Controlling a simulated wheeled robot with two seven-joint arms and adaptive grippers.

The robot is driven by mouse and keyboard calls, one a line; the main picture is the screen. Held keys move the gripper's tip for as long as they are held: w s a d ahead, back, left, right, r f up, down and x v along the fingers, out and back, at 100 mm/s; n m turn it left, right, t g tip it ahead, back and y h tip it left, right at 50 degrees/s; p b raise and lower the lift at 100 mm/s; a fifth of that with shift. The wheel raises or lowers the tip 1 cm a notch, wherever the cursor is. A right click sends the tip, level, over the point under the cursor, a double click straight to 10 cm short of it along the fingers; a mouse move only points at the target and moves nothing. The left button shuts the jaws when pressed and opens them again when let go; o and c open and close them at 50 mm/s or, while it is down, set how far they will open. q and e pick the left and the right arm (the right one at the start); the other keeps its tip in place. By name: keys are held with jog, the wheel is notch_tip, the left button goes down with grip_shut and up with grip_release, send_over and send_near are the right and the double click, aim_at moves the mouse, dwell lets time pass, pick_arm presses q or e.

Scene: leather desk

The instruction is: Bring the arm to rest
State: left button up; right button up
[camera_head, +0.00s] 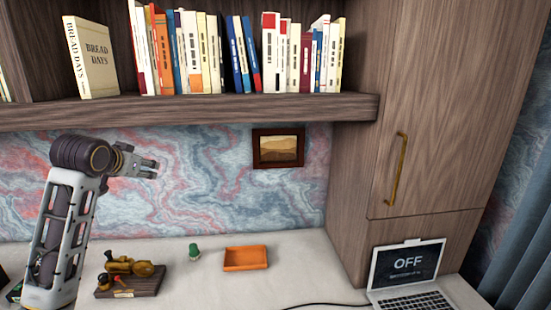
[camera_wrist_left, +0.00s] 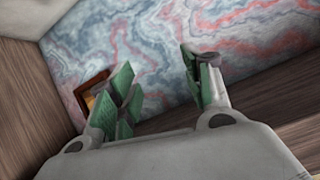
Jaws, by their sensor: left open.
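My left arm comes up from the lower left of the head view. Its gripper (camera_head: 150,168) points right, raised above the desk and below the shelf, in front of the marbled wall. In the left wrist view the gripper's green-padded fingers (camera_wrist_left: 160,95) stand apart with nothing between them. It touches nothing that I can see. My right gripper is in neither view.
A shelf (camera_head: 200,110) with books hangs above. On the desk (camera_head: 300,285) are a wooden pipe stand (camera_head: 130,287), a small green cactus-like item (camera_head: 194,251), an orange tray (camera_head: 246,259) and a laptop (camera_head: 408,262). A cabinet (camera_head: 440,110) stands right; a framed picture (camera_head: 278,148) hangs behind.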

pick_arm(q)
jog(key=s+d+f+m+g, duration=0.15)
jog(key=s+d+f, duration=0.35)
jog(key=f, duration=0.9)
jog(key=s+d+f+n+g, duration=0.1)
jog(key=s+d+f+g, duration=0.3)
jog(key=f, duration=1)
jog(key=s+d+f+g, duration=0.1)
jog(key=s+d+f, duration=0.1)
jog(key=s+f, duration=0.45)
jog(key=s+d+f+g+h, duration=0.1)
jog(key=s+d+f, duration=0.25)
jog(key=s, duration=0.65)
jog(key=s+d+f+g, duration=0.1)
jog(key=s+f, duration=0.5)
jog(key=s, duration=0.2)
jog(key=s+f+g, duration=0.1)
jog(key=s+f, duration=0.1)
jog(key=f, duration=1.5)
jog(key=s+f+g, duration=0.1)
jog(key=s+f, duration=0.1)
jog(key=f, duration=1.5)
jog(key=s+a+f, duration=0.2)
jog(key=s+f, duration=0.7)
jog(key=s, duration=0.1)
jog(key=s+a+f, duration=0.1)
jog(key=s+f, duration=0.8)
jog(key=s, duration=0.2)
jog(key=shift+s+a+f+g, duration=0.25)
jog(key=shift+a+f+g, duration=0.1)
